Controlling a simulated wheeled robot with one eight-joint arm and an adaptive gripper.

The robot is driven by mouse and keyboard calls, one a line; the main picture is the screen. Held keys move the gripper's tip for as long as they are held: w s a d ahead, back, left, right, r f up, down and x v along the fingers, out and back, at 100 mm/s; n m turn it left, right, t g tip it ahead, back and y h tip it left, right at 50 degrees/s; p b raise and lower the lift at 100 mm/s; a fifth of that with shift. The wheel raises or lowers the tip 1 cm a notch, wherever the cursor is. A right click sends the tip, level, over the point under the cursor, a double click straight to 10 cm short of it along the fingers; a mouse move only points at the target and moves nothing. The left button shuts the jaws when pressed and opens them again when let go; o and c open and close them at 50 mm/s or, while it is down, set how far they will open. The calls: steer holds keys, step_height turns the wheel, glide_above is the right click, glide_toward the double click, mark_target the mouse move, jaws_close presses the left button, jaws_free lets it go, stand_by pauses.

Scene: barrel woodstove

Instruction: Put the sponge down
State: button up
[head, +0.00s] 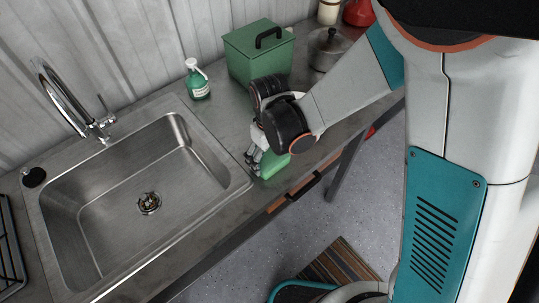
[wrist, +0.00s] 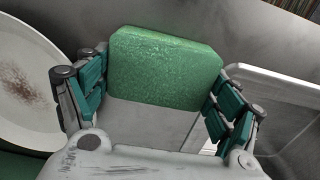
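The green sponge (wrist: 165,68) is between the two teal fingers of my gripper (wrist: 163,88) in the wrist view, with a finger against each side. My gripper (head: 262,165) is shut on it. In the head view the sponge (head: 275,166) shows partly below my wrist, by the counter's front edge, to the right of the sink. My wrist and fingers hide part of it. I cannot tell whether its underside touches the counter (head: 225,115).
The steel sink (head: 185,190) with its faucet (head: 95,128) is at the left. A soap bottle (head: 198,82), a green lidded box (head: 258,52) and a pot (head: 328,50) stand along the back. A stained white plate (wrist: 28,85) shows in the wrist view.

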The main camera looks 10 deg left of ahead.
mark_target(270, 156)
steer(key=shift+o, duration=1.1)
steer(key=shift+r+p, duration=0.25)
steer(key=shift+p, duration=0.05)
step_height(270, 156, up, 12)
steer(key=p, duration=0.2)
steer(key=shift+p, duration=0.4)
steer(key=shift+f, duration=0.1)
